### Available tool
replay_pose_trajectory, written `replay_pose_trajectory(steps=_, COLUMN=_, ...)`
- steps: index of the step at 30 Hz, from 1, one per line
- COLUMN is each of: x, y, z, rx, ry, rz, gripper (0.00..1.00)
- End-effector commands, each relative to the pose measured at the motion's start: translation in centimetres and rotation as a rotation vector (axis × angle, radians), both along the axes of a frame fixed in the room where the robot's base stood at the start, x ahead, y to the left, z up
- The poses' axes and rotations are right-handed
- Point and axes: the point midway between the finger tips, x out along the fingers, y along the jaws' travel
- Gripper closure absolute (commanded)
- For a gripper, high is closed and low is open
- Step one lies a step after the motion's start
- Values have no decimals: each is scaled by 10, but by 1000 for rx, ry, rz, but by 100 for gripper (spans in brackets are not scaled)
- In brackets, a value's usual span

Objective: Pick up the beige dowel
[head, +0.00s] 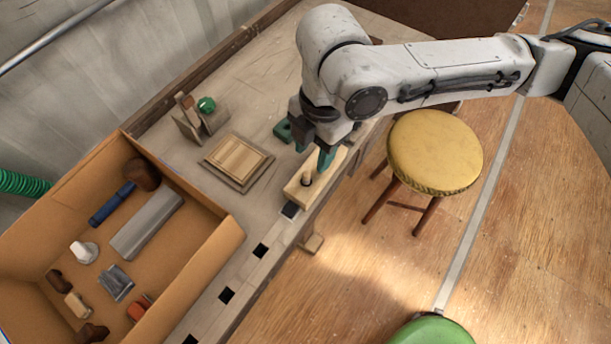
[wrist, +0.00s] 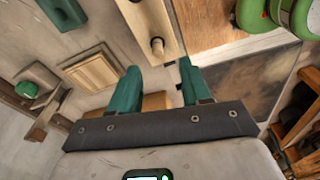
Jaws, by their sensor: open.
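A short beige dowel (head: 306,179) stands in a long pale wooden block (head: 328,172) near the workbench's front edge. In the wrist view the dowel (wrist: 157,46) sticks out of the block (wrist: 146,18). My gripper (head: 323,160) is over the block, just beyond the dowel in the head view. Its two teal fingers are apart, and nothing is between them. In the wrist view the dowel lies just past the fingertips (wrist: 157,70), roughly in line with the gap. I cannot tell the exact height between fingertips and dowel.
A framed wooden panel (head: 238,162) and a wooden stand with a green knob (head: 206,105) are to the left. A cardboard box (head: 212,254) holds tools. A yellow stool (head: 435,150) stands beside the bench (head: 262,118).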

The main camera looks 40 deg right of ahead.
Motion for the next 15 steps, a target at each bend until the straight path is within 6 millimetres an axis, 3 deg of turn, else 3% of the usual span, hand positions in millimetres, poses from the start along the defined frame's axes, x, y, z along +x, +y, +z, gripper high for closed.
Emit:
replay_pose_trajectory(steps=3, x=0, y=2, z=-17, rx=0, ry=0, rz=-1, gripper=53)
replay_pose_trajectory(steps=11, x=1, y=5, z=-35, rx=0, ry=0, rz=-1, gripper=53)
replay_pose_trajectory(steps=15, x=2, y=10, z=-55, rx=0, ry=0, rz=-1, gripper=53)
